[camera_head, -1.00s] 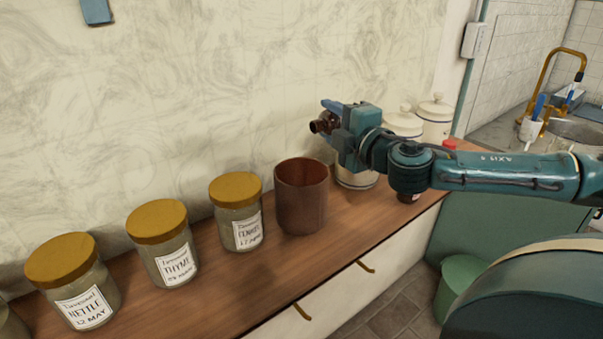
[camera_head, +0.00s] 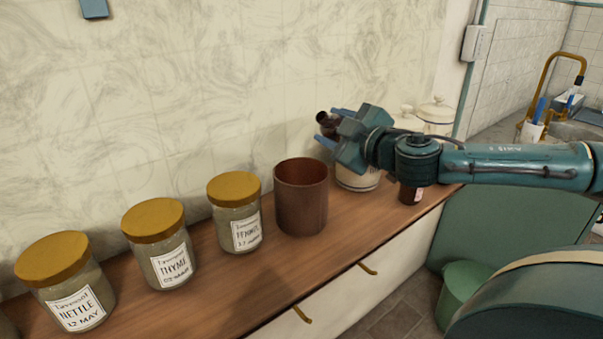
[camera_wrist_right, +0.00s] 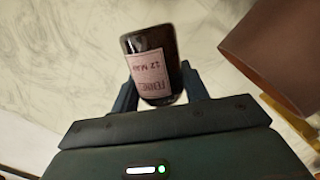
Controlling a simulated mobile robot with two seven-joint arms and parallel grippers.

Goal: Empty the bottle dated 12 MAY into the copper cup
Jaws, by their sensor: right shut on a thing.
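My right gripper (camera_head: 335,133) is shut on a small dark brown bottle (camera_head: 327,121), above and behind the copper cup's right side. The bottle's neck points up and left in the head view. My left gripper is out of view.
Gold-lidded jars labelled NETTLE (camera_head: 68,283), THYME (camera_head: 159,245) and FENNEL (camera_head: 236,213) stand left of the cup on the wooden counter (camera_head: 262,268). White canisters (camera_head: 438,113) stand behind my right arm. Another brown bottle (camera_head: 411,193) stands below it near the front edge.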

